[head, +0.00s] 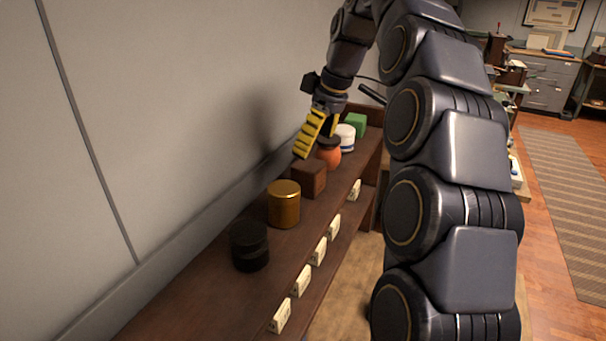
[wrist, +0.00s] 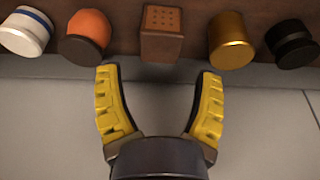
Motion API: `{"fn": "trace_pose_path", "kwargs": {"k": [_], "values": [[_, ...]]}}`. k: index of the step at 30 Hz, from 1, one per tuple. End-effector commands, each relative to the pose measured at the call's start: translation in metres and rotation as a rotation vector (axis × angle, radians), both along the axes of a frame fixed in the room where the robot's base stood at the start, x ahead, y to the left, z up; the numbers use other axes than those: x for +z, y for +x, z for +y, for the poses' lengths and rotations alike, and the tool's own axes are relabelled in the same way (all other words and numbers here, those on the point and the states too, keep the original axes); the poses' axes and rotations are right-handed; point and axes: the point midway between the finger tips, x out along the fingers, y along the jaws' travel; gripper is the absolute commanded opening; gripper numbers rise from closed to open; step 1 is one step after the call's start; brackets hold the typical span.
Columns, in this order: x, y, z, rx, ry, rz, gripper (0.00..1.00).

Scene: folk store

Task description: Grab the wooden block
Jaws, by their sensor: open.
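The wooden block (head: 309,178) is a brown cube on the wooden shelf, between a gold jar and an orange jar. In the wrist view the wooden block (wrist: 162,34) shows small dark holes on one face. It lies ahead of the gap between my fingertips. My gripper (head: 316,134) has yellow padded fingers and hangs above the shelf near the block and the orange jar. In the wrist view my gripper (wrist: 157,72) is open and empty, with its fingers spread on either side of the gap. The fingers appear apart from the block.
On the shelf (head: 205,297) stand a black jar (head: 249,246), gold jar (head: 284,205), orange jar (head: 329,153), white jar (head: 346,136) and green block (head: 356,124) in a row. A grey wall (head: 180,120) runs behind them. Small white labels line the front edge.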

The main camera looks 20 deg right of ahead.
Motion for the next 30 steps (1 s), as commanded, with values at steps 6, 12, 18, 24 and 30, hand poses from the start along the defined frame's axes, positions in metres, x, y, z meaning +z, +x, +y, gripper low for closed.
{"fn": "trace_pose_path", "kwargs": {"k": [6, 12, 18, 24, 30], "values": [[-0.018, 0.003, 0.004, 0.000, 0.000, 0.004, 0.67], [-0.028, 0.005, 0.005, -0.002, 0.000, 0.003, 0.67], [-0.051, 0.007, 0.006, -0.001, 0.000, 0.004, 0.67], [-0.073, 0.012, 0.011, -0.001, 0.000, 0.002, 0.67], [-0.073, 0.013, 0.011, -0.001, 0.000, 0.000, 0.67]]}}
